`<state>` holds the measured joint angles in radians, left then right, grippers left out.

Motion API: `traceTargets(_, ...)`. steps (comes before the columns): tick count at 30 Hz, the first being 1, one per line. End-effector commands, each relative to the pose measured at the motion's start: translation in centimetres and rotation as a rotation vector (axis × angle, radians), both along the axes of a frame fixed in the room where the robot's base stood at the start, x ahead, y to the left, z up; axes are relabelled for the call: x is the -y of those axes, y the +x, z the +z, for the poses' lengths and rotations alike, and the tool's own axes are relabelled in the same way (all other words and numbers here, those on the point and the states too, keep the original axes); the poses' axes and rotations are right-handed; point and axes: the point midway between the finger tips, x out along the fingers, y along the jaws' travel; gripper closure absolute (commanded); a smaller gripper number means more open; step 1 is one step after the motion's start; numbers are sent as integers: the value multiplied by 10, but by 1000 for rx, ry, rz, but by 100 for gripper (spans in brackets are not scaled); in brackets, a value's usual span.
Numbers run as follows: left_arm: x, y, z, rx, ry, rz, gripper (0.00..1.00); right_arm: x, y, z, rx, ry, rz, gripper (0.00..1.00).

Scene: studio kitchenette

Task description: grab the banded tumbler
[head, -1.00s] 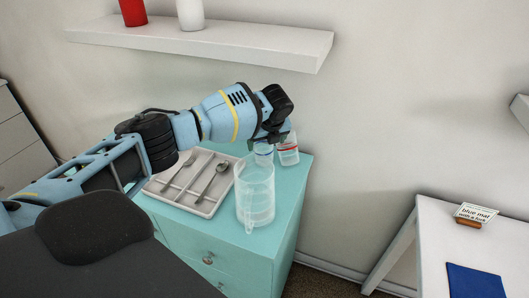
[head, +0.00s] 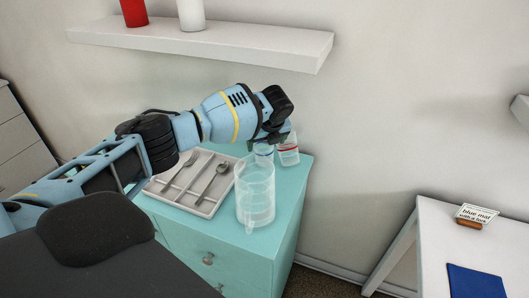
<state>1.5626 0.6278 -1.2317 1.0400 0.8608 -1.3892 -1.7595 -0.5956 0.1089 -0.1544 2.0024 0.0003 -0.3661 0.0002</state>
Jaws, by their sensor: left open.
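Two small clear tumblers stand at the back of the teal cabinet top. One tumbler with a red band (head: 289,155) is on the right, and one with a blue band (head: 263,149) is just left of it, partly hidden. My left gripper (head: 270,138) is over the back of the cabinet, close to both tumblers. Its jaws are open. I cannot tell whether a tumbler is between its fingers. My right gripper is not in view.
A tall clear jug (head: 256,195) stands in front of the tumblers. A cutlery tray (head: 209,208) with forks and a spoon lies left of it. A shelf (head: 230,42) is on the wall above. A white table (head: 432,225) with a blue mat (head: 476,281) stands at right.

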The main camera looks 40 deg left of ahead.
Motion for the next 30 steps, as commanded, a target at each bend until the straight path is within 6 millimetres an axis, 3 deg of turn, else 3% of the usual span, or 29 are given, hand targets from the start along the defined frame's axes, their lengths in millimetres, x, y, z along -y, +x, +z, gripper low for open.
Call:
traceTargets(1,-4,-13,-18,-48,18,5,12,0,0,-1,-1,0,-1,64)
traceTargets(13,23,-17,35,-38,11,-1,12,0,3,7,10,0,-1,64)
traceTargets(24,30,-18,47,-30,5,-1,11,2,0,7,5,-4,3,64)
traceTargets(26,37,-17,48,-21,-5,1,11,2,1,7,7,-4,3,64)
traceTargets(30,75,-14,52,24,-62,28,11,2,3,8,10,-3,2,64)
